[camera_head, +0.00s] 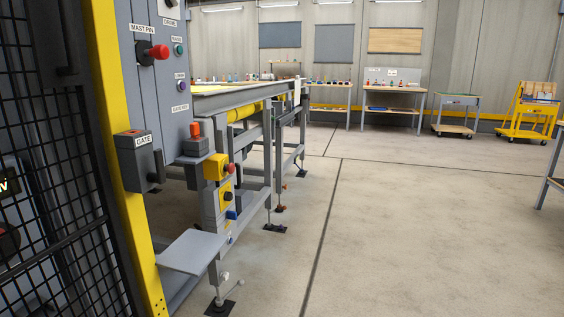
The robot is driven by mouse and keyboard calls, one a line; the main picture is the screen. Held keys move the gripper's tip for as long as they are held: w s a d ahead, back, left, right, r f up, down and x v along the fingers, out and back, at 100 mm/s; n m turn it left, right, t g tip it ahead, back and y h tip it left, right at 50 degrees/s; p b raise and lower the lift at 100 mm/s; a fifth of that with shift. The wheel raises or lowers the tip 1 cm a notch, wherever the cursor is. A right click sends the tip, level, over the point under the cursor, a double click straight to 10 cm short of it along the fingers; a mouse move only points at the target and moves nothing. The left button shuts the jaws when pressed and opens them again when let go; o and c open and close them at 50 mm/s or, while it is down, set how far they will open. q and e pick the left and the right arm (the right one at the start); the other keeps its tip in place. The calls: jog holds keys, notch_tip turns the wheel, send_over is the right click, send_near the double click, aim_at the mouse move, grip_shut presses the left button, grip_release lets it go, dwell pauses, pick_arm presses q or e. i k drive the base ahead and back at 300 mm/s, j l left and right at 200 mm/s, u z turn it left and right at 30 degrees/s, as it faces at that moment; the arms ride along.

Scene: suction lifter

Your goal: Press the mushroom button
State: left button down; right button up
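Neither of my grippers shows in the head view. Several red or orange knobs are in view, and no label reads "mushroom". A red mushroom-shaped button (230,169) sticks out to the right from a yellow box (213,168) on the conveyor-like frame's near post. A large red knob (158,51) sits on the grey panel (150,85) under the label MAST PIN. An orange-red knob (195,130) stands on top of a small grey box (196,147). Nothing touches any of them.
A black mesh fence (60,200) with a yellow post (120,180) stands close at left. A grey GATE box (138,160) and a flat grey shelf (190,252) jut out. Floor (420,230) at right is open. Workbenches (395,92) and a yellow cart (530,110) stand far back.

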aim_at(231, 168)
jog(key=i+l+z, duration=0.15)
jog(key=i+l, duration=0.8)
jog(key=i, duration=0.15)
